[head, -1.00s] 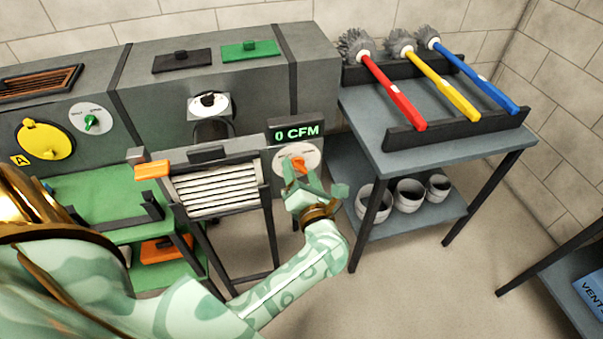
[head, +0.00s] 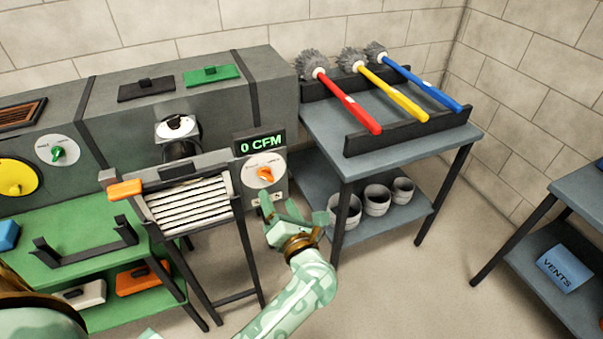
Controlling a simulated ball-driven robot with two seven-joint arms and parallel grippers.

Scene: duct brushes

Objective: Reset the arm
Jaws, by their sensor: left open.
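My left gripper (head: 290,217) is open and empty. It is in front of the machine, just below the white dial with an orange knob (head: 265,174), and apart from it. My left arm comes up from the bottom of the head view. The display (head: 260,143) above the dial reads 0 CFM. My right gripper is not in view.
Red (head: 350,105), yellow (head: 398,96) and blue (head: 425,84) brushes lie on a rack on the grey table (head: 330,137). Several grey cups stand on its lower shelf. A louvred vent (head: 190,208) is left of the dial. A green bench (head: 60,222) stands at left.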

